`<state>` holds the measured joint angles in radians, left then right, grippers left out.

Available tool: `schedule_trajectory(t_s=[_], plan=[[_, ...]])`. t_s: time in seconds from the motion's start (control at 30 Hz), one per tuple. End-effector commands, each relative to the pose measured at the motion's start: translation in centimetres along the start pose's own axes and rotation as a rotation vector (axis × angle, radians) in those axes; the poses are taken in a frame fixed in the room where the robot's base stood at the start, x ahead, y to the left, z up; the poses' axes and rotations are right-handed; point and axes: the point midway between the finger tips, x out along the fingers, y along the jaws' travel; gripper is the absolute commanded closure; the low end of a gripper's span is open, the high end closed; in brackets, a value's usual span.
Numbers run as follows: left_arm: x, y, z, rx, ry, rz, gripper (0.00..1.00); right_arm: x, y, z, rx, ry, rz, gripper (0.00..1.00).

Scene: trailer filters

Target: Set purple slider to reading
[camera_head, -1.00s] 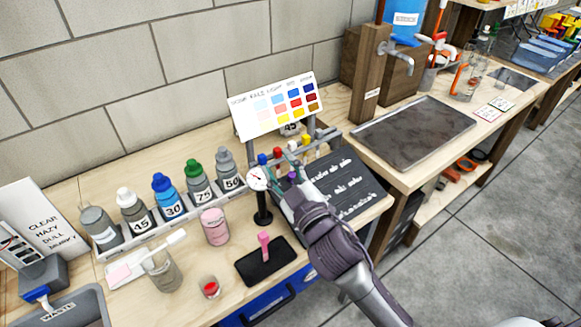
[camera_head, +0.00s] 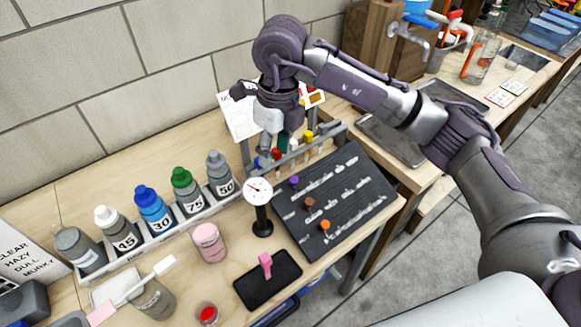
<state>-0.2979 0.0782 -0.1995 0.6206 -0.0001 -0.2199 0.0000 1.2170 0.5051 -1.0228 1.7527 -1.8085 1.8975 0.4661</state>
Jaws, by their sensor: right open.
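The purple slider (camera_head: 294,182) sits near the left end of the top row on a dark slotted board (camera_head: 345,190). A brown slider (camera_head: 309,202) and an orange-brown slider (camera_head: 324,225) sit at the left of the lower rows. A round white dial gauge (camera_head: 258,190) on a black stand is just left of the board; its reading is too small to tell. My right gripper (camera_head: 275,150) points down over the vial rack, behind and apart from the purple slider. It is open, its fingertips partly hidden among the vials. My left gripper is not in view.
The grey rack (camera_head: 338,130) holds coloured-cap vials behind the board. Several labelled bottles (camera_head: 187,190) stand in a white tray at left. A pink jar (camera_head: 209,242) and a black pad (camera_head: 268,279) are in front.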

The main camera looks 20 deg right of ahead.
Motion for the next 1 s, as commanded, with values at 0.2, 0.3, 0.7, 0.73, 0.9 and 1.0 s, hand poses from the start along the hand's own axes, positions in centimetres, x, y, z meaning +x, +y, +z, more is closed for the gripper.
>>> schedule_trajectory(t_s=[0.2,0.3,0.7,0.73,0.9,1.0], plan=[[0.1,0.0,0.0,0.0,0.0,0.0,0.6,-1.2,-3.4,-1.2,0.055,0.065,-0.148,0.55],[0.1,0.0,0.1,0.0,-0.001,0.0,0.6,-0.1,-3.5,-1.4,0.054,0.068,-0.145,0.55],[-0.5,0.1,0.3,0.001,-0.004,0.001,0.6,7.7,-4.5,-1.9,0.054,0.068,-0.142,0.55],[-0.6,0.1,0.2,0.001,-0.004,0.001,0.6,8.3,-4.6,-2.0,0.054,0.068,-0.143,0.55],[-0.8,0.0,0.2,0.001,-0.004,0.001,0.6,10.7,-5.0,-2.1,0.053,0.066,-0.143,0.55],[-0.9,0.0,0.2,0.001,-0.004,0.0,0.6,11.5,-5.1,-2.1,0.054,0.064,-0.143,0.55]])
